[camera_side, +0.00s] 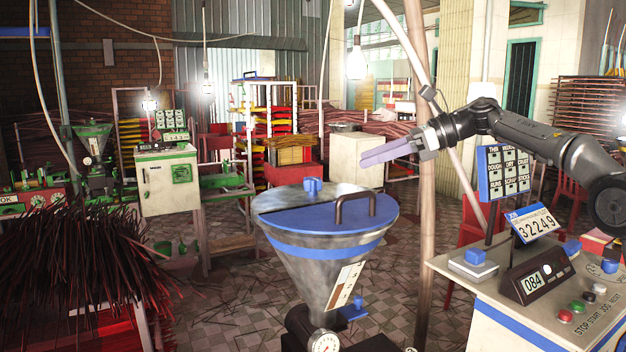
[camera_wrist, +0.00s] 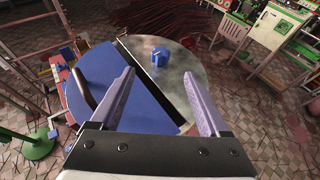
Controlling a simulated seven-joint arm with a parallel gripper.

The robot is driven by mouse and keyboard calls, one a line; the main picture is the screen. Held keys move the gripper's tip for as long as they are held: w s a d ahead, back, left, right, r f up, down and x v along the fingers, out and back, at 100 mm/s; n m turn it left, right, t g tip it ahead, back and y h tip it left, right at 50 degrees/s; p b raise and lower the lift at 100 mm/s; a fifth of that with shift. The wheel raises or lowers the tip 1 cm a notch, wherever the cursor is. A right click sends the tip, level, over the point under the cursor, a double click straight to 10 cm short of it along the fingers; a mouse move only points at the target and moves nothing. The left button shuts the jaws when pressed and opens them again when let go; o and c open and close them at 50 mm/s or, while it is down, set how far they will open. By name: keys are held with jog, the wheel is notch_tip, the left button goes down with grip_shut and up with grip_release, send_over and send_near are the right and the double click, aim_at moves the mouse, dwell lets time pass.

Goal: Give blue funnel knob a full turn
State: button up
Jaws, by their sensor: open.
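The blue funnel knob (camera_side: 312,187) stands on the bare metal half of the funnel's top, at the far edge of the blue lid in the side view. In the wrist view the knob (camera_wrist: 160,54) is ahead of my fingers, roughly between their lines. The metal funnel (camera_side: 330,265) has a blue lid (camera_side: 325,215) and a dark arched handle (camera_side: 355,205). My gripper (camera_side: 375,155) is above and to the right of the knob, apart from it. In the wrist view the gripper (camera_wrist: 159,85) has its two pale purple fingers spread with nothing between them.
A control console (camera_side: 530,290) with buttons, counters and sign boards stands to the right. A wooden pole (camera_side: 425,200) rises behind the funnel. A pile of dark red sticks (camera_side: 75,255) is at left. Air above the funnel lid looks clear.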

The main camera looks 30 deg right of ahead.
aim_at(314, 178)
jog(key=x, duration=1.3)
jog(key=shift+w+a+f, duration=0.1)
jog(key=shift+w+f, duration=0.15)
grip_shut()
